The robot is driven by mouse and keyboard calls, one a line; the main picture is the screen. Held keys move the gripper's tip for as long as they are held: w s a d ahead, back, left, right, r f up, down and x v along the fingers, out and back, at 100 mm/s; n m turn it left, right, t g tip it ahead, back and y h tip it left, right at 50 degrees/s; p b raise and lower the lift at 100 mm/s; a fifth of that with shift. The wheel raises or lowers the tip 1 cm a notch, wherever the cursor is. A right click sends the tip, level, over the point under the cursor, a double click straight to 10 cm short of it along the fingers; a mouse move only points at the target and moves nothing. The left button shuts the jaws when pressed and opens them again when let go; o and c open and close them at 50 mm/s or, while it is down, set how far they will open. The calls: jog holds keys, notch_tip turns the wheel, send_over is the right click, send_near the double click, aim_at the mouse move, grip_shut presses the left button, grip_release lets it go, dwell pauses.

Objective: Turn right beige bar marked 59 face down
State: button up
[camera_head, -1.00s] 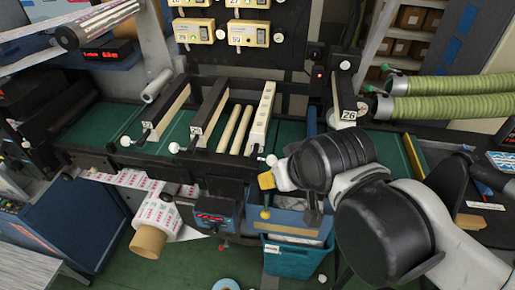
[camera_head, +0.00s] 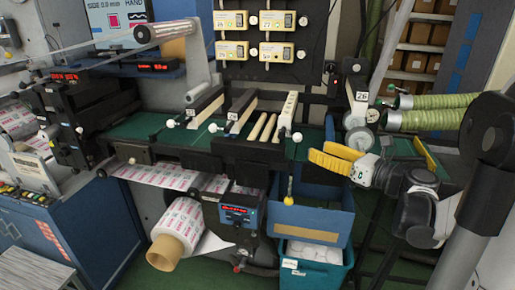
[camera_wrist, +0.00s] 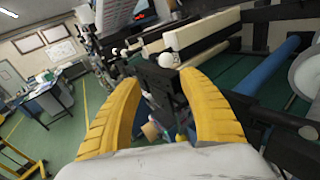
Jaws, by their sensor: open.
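The right beige bar (camera_head: 288,110) lies across the green bench in the head view, with a row of dark spots along its upper face. A white ball (camera_head: 297,137) sits near its front end. I cannot read a 59 on it. My gripper (camera_head: 320,153) is open and empty, to the right of the bar's front end and apart from it. In the wrist view, the two yellow fingers of my gripper (camera_wrist: 165,78) are spread wide. Beyond them a beige bar (camera_wrist: 200,30) and a white ball (camera_wrist: 167,58) show; I cannot tell which bar it is.
Two more bars with dark sides (camera_head: 207,107) lie to the left, with thin beige rods (camera_head: 262,127) between. A blue box (camera_head: 317,212) and teal bin (camera_head: 315,272) stand below. A blue roller (camera_wrist: 270,65) and green hoses (camera_head: 430,110) are on the right.

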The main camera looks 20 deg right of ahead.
aim_at(301, 139)
jog(key=shift+m+t, duration=0.3)
jog(key=shift+m, duration=0.3)
jog(key=x, duration=0.6)
jog(key=d+x, duration=0.1)
jog(key=x, duration=0.3)
jog(key=shift+w+b, duration=0.15)
jog(key=shift+b, duration=0.15)
jog(key=shift+r, duration=0.1)
grip_shut()
